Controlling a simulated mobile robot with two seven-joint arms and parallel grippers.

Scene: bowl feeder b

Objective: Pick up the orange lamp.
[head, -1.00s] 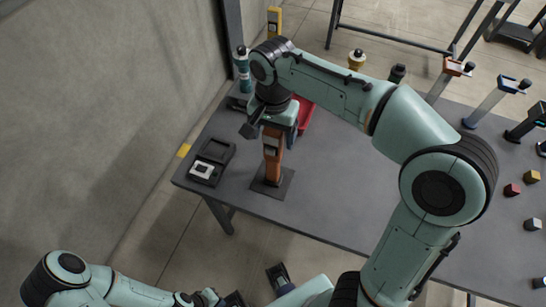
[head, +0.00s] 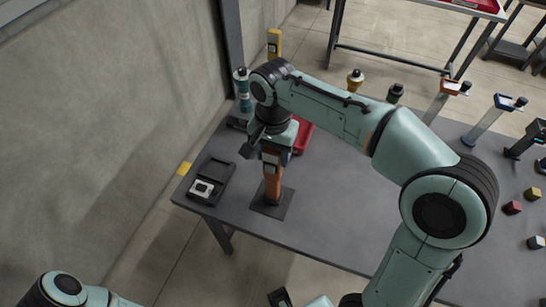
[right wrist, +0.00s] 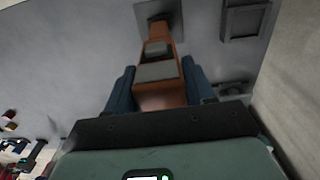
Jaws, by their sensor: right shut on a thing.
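The orange lamp (head: 273,188) stands upright on its dark square base (head: 272,203) near the front left of the grey table. My right gripper (head: 271,157) reaches down from above and is shut on the lamp's upper part. In the right wrist view the lamp (right wrist: 160,91) sits between the two blue fingers of my right gripper (right wrist: 160,88). Its base shows at the top of that view, against the table. My left gripper is out of the head view; only part of my left arm shows at the bottom left.
The grey table (head: 330,225) has a dark tray with a white piece (head: 202,188) left of the lamp. A red bin (head: 303,136) is behind it. A teal bottle (head: 243,90) stands at the back left. Small cubes (head: 512,208) and several lamps stand at the right.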

